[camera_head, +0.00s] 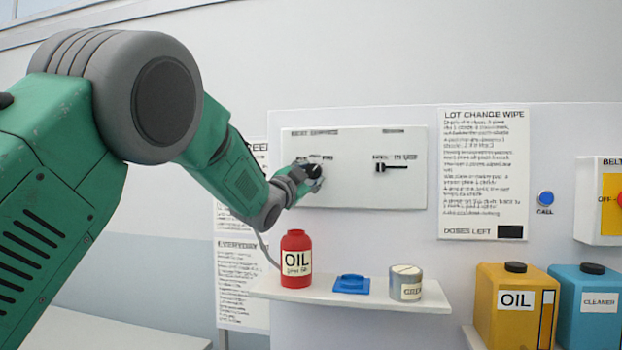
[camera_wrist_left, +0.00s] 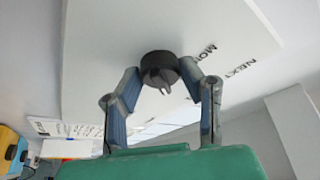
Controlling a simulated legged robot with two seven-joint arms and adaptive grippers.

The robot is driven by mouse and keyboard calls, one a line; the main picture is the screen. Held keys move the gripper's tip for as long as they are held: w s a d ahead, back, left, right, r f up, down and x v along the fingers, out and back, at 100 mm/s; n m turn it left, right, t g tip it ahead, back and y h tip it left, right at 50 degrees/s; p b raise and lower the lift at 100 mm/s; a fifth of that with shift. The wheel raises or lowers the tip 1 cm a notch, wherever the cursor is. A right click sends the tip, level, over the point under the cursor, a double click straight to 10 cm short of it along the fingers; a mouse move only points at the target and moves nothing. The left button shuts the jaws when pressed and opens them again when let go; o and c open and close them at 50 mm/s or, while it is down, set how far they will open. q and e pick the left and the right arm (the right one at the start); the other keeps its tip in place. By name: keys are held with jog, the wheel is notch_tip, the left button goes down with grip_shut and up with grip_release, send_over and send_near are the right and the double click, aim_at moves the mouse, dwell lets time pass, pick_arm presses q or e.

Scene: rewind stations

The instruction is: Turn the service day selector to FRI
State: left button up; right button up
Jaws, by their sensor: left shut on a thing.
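The service day selector is a round black knob (camera_wrist_left: 160,66) on a white panel (camera_head: 370,192). In the left wrist view it sits between my left gripper's (camera_wrist_left: 161,78) two fingers, which close on its sides. Panel lettering near it in that view reads MON and NEXT, seen tilted. In the head view my left gripper (camera_head: 309,174) is at the left part of the panel and mostly covers the knob and its labels. I cannot tell which day the knob points to. My right gripper is not in view.
A second black selector (camera_head: 379,168) is on the panel's right. Below, a shelf (camera_head: 340,296) holds a red oil bottle (camera_head: 296,259), a blue piece (camera_head: 351,284) and a grey tin (camera_head: 405,282). Yellow (camera_head: 515,310) and blue (camera_head: 588,312) jugs stand at right.

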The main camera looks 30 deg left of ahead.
pick_arm(q)
jog(key=shift+m, duration=0.7)
jog(key=shift+f+g+h, duration=0.1)
jog(key=shift+g+h, duration=0.2)
jog(key=o, duration=1.1)
jog(key=shift+o, duration=0.2)
jog(key=shift+s, duration=0.15)
jog(key=v, duration=1.1)
jog(key=shift+s, duration=0.25)
jog(key=shift+f, duration=0.15)
